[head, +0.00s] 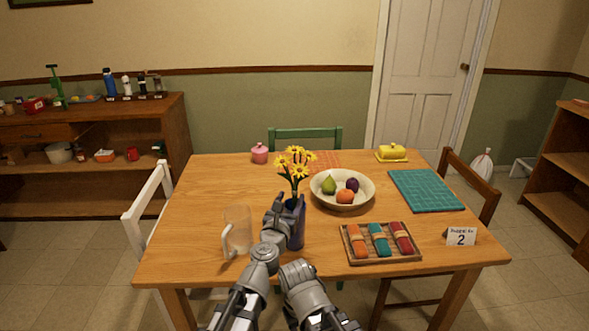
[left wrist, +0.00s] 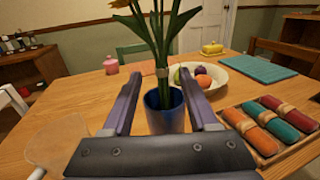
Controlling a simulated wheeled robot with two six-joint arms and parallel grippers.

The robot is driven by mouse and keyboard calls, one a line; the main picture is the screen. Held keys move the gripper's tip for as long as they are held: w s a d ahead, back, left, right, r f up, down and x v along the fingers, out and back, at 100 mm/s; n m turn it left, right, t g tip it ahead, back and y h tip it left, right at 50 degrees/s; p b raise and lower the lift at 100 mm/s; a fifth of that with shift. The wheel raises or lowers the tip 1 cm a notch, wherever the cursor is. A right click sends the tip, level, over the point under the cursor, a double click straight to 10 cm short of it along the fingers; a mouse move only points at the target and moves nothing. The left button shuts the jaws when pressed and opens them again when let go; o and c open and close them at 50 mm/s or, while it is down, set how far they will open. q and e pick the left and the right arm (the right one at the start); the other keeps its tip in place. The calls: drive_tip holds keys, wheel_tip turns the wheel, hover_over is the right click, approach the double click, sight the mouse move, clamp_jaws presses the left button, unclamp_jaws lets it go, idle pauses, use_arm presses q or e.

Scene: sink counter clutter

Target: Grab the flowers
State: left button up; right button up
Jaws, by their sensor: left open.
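The yellow flowers (head: 295,162) stand upright in a dark blue vase (head: 297,232) on the wooden table. In the left wrist view the open left gripper (left wrist: 160,80) has one finger on each side of the stems and vase, with gaps showing. The flower heads are mostly cut off there. My right gripper is not seen.
A clear pitcher (head: 238,230) stands close to the left of my gripper. A fruit bowl (head: 330,202) is right behind the vase, and a tray of rolled cloths (head: 346,253) lies to the right. A pink jar (head: 260,154), yellow butter dish (head: 392,153) and teal mat (head: 425,190) are farther off.

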sight(297, 185)
use_arm(q)
drive_tip(key=shift+x, duration=3.7)
drive_tip(key=shift+d, duration=0.2)
drive_tip(key=shift+s, duration=0.1)
clamp_jaws()
